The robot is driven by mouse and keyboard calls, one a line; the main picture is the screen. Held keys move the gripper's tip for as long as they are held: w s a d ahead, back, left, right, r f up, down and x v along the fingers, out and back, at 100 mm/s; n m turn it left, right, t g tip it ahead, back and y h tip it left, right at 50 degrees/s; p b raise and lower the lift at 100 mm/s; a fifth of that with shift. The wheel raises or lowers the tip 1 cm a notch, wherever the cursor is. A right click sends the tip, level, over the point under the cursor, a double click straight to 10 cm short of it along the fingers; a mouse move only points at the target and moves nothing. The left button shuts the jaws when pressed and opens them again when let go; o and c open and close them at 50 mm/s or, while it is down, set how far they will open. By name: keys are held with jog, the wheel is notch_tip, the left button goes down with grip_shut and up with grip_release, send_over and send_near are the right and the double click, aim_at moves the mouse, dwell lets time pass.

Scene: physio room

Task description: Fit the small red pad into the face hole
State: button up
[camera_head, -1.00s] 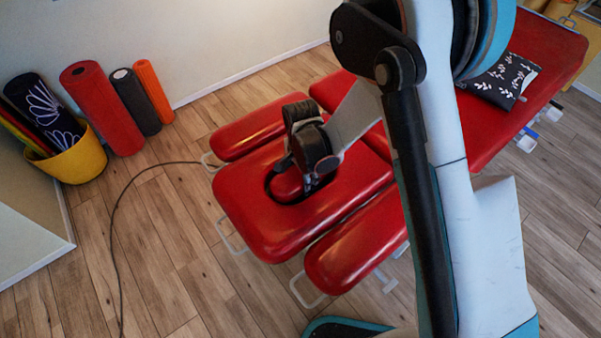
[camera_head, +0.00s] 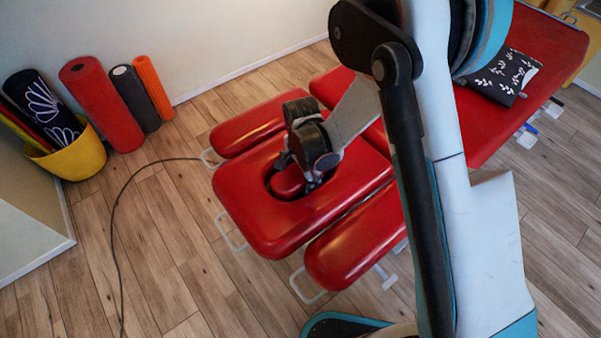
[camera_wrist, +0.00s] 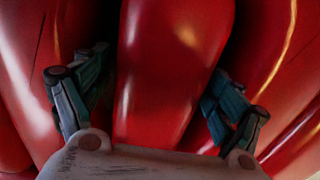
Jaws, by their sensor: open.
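The small red pad (camera_head: 287,181) is within the outline of the dark oval face hole (camera_head: 272,186) in the red headrest (camera_head: 255,215). A dark gap shows around part of it; I cannot tell how deep it sits. My gripper (camera_head: 299,172) is over the hole, pointing down, with its fingers open on either side of the pad. In the wrist view the pad (camera_wrist: 170,65) fills the middle between the two fingers. Both fingers look apart from its sides. The far side of the hole is hidden by my gripper.
Red armrest pads flank the headrest, one behind (camera_head: 248,128) and one in front (camera_head: 345,255). A dark patterned cushion (camera_head: 503,76) lies on the table. Rolls and a yellow basket (camera_head: 75,155) stand by the wall. A cable (camera_head: 118,210) crosses the floor.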

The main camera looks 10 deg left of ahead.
notch_tip(320, 180, up, 12)
dwell(0.6)
jog(key=shift+w+d, duration=0.1)
